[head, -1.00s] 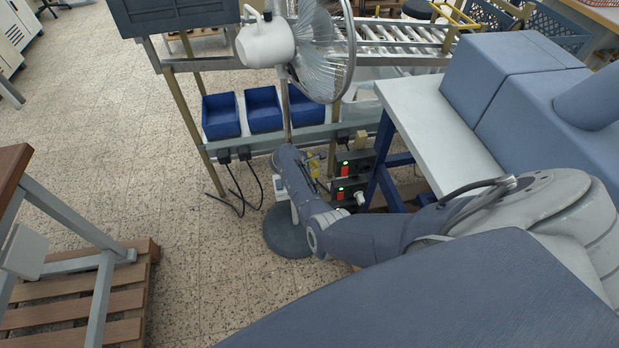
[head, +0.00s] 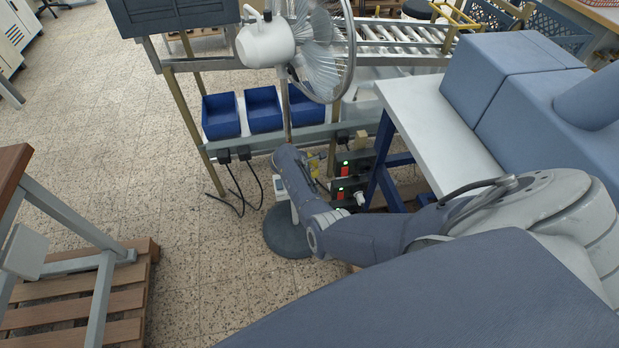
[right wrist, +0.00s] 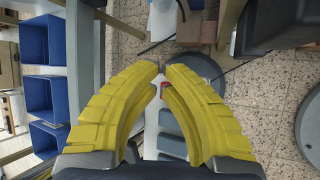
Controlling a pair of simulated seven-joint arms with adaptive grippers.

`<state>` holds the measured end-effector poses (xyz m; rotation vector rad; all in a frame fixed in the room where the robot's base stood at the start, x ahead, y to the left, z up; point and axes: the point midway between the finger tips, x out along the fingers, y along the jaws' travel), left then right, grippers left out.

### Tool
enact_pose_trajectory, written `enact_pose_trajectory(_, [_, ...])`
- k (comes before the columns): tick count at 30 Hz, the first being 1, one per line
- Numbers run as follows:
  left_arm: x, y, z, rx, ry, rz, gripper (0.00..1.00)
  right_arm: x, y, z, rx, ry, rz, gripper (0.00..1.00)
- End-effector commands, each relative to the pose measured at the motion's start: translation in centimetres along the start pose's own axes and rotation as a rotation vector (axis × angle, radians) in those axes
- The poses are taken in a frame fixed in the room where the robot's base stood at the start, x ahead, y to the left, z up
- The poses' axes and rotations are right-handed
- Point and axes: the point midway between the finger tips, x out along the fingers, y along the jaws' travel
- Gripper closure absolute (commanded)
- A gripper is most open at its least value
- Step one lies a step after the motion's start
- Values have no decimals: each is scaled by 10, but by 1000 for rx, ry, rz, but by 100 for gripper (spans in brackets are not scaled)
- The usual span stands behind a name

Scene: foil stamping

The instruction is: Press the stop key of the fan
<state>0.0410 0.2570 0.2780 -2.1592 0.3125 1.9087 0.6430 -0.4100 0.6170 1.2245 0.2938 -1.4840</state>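The white fan (head: 265,44) stands on a pole with a round dark base (head: 284,238). Its small white control box (head: 281,187) sits low on the pole, partly covered by my right arm. In the right wrist view the control box (right wrist: 150,133) shows between my fingers, with several grey keys (right wrist: 170,122) and a small red key (right wrist: 161,91) just behind the fingertips. My right gripper (right wrist: 162,68) has its yellow fingertips together, with nothing seen between them; touch with a key cannot be told. In the head view the right gripper (head: 315,165) is mostly hidden. My left gripper is out of view.
Blue bins (head: 263,109) sit on a rack behind the fan. Black boxes with red and green switches (head: 349,170) are close right of the gripper. A white-topped table (head: 440,125) stands right.

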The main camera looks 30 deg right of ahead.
Motion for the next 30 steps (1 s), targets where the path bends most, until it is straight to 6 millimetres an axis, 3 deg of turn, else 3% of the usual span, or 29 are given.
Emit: enact_pose_trajectory(30, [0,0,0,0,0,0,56,7,-4,-4,0,0,0,100])
